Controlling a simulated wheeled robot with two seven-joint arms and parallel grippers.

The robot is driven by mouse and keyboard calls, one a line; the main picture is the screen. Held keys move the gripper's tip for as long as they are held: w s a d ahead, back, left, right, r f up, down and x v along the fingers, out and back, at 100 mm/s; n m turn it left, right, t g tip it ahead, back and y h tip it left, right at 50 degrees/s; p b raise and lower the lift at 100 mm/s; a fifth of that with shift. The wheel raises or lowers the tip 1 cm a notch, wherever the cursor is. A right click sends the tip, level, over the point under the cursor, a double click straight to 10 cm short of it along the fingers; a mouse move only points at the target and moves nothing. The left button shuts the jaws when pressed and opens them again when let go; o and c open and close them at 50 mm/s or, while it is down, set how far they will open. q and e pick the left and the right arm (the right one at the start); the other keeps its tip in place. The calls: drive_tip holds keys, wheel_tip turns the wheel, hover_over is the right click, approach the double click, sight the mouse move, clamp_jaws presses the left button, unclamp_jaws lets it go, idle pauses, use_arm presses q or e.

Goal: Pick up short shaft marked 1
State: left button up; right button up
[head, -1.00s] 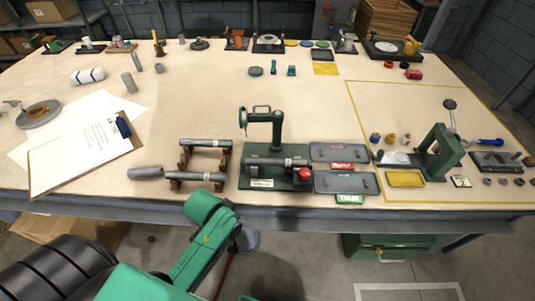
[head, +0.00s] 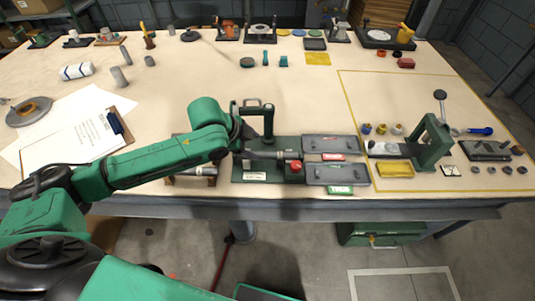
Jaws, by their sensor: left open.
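My left arm reaches in from the left over the bench. Its dark gripper (head: 243,152) is small in the picture, open, at the left side of the green press-like stand (head: 254,174). A grey shaft (head: 286,155) lies across this stand, near a red knob. Part of another grey shaft (head: 207,170) shows below my forearm on a wooden rest (head: 190,181). The rest of that shaft and the neighbouring shaft positions are hidden by my arm. I cannot read a mark 1 on any shaft. My right gripper is not in view.
Two grey trays (head: 338,175) with red and green labels lie right of the stand. A green fixture (head: 432,142) and small parts stand inside the yellow outline. A clipboard (head: 75,145) lies at left. The bench middle behind the stand is clear.

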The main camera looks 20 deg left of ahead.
sight(269, 153)
use_arm(q)
drive_tip(key=p+x, duration=0.1)
drive_tip(key=x, duration=0.8)
drive_tip(key=shift+d+f+p, duration=0.2)
drive_tip(key=shift+d+p, duration=0.05)
drive_tip(key=shift+p, duration=0.15)
drive_tip(key=shift+w+d+f, duration=0.1)
drive_tip(key=shift+w+f, duration=0.15)
drive_tip(key=shift+f, duration=0.2)
clamp_jaws()
drive_tip(key=shift+w+r, duration=0.1)
drive_tip(key=shift+r, duration=0.15)
